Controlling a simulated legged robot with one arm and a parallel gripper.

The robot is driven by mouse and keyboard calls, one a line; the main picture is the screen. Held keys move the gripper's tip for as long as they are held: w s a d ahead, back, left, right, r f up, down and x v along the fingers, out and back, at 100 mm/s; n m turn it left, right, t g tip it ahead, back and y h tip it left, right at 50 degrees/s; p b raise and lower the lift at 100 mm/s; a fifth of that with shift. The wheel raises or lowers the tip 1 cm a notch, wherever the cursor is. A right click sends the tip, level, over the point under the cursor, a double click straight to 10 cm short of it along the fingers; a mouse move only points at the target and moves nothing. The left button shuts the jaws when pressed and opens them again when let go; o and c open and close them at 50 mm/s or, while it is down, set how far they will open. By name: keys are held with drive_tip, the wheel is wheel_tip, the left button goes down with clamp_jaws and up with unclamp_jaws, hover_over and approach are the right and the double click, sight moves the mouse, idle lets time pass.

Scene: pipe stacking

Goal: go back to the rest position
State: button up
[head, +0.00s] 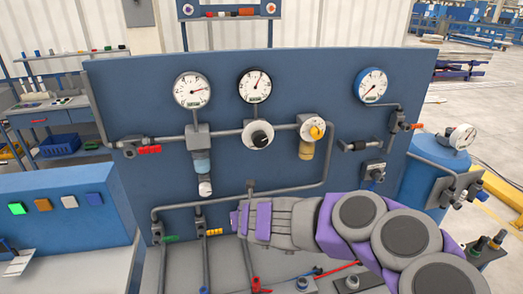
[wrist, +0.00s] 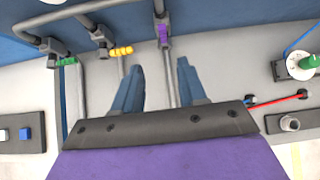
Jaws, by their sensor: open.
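My gripper (wrist: 160,80) is open in the wrist view, with its two blue fingers apart and nothing held between them. Beyond the fingertips, a grey vertical pipe with a purple valve handle (wrist: 163,35) shows in the gap, apart from the fingers. In the head view my grey and purple arm reaches in from the lower right, and its gripper end (head: 262,220) is in front of the lower part of the blue panel (head: 290,90). It hides part of the pipework there.
Gauges, including a left one (head: 192,89), and grey pipes line the panel. Green (wrist: 67,61) and yellow (wrist: 121,51) valve handles stand left of the fingers. A red rod (wrist: 278,102) and a socket block (wrist: 289,124) lie right. A blue tank (head: 425,180) stands at the right.

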wheel_tip(320, 180, up, 11)
drive_tip(key=a+n+t+y, duration=0.2)
drive_tip(key=a+n+y, duration=0.15)
drive_tip(key=n, duration=0.25)
drive_tip(key=s+a+r+n+g+y, duration=0.15)
drive_tip(key=s+r+n+y, duration=0.25)
drive_tip(key=s+r+n, duration=0.55)
drive_tip(key=s+d+f+n+g+h, duration=0.3)
drive_tip(key=s+d+f+n, duration=0.2)
drive_tip(key=s+d, duration=0.4)
drive_tip(key=s+d+f+n+g+h, duration=0.3)
drive_tip(key=s+d, duration=0.6)
drive_tip(key=s, duration=0.3)
drive_tip(key=s+d+f+n+g+h, duration=0.4)
drive_tip(key=s+d+f+n, duration=0.3)
drive_tip(key=s+d+n, duration=0.2)
drive_tip(key=shift+s+f+g, duration=0.3)
drive_tip(key=shift+s+g, duration=0.15)
drive_tip(key=shift+s, duration=0.65)
